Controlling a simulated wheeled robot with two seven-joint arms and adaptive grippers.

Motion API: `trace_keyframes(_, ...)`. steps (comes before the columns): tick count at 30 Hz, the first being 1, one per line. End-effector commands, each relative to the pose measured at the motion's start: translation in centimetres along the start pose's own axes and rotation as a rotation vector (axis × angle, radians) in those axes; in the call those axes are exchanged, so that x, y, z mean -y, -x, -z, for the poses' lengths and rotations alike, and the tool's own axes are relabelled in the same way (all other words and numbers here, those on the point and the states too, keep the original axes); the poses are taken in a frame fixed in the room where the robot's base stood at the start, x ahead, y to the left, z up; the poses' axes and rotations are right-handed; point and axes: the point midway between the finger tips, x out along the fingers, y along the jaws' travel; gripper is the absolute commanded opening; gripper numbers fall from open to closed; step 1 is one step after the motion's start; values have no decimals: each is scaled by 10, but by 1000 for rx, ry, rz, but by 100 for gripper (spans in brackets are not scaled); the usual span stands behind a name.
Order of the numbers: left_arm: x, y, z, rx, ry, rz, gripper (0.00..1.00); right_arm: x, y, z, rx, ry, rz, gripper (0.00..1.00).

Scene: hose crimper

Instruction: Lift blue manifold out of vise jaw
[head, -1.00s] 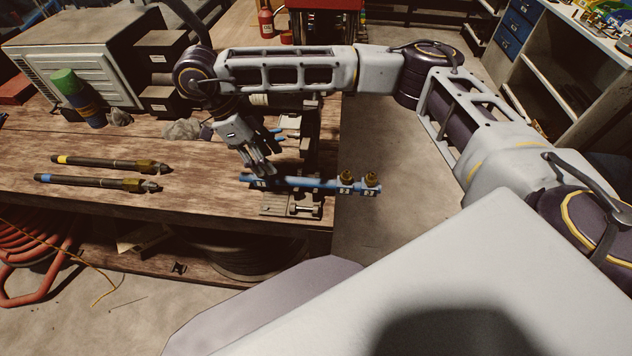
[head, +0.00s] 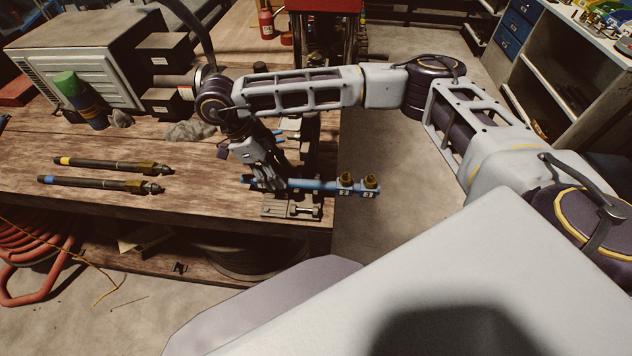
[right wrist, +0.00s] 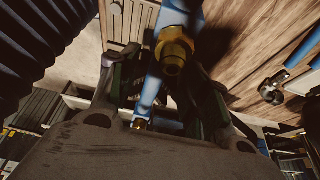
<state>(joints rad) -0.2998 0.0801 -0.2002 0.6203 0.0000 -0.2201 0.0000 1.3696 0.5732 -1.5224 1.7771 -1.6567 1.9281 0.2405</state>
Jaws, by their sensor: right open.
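The blue manifold (head: 322,187) is a long bar lying level in the vise (head: 291,207) at the table's front right corner. My right gripper (head: 270,182) is open and points down over the left part of the manifold. In the right wrist view the manifold (right wrist: 150,90) runs between the two spread fingers, with a brass fitting (right wrist: 173,48) in front. Whether a finger touches the bar cannot be told. The gripper partly hides the bar and the vise jaw. My left gripper is out of view.
Two dark rods with brass ends (head: 105,185) lie on the wooden table (head: 200,208) to the left. A grey machine (head: 75,55), dark boxes (head: 165,52) and a green-capped bottle (head: 80,98) stand behind. The floor right of the table is clear.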

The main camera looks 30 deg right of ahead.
Motion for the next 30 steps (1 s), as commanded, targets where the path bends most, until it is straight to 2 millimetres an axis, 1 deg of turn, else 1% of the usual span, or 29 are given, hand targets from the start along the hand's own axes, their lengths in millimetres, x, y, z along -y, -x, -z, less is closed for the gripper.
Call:
trace_keyframes(1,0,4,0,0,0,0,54,0,-5,1,-2,0,-1,47)
trace_keyframes(6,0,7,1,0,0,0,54,0,-20,1,-1,-1,-1,47)
trace_keyframes(9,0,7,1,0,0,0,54,0,-25,0,0,-1,0,47)
trace_keyframes(23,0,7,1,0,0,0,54,0,-25,0,0,-1,0,47)
trace_keyframes(30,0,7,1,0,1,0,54,0,-25,0,0,-1,0,16)
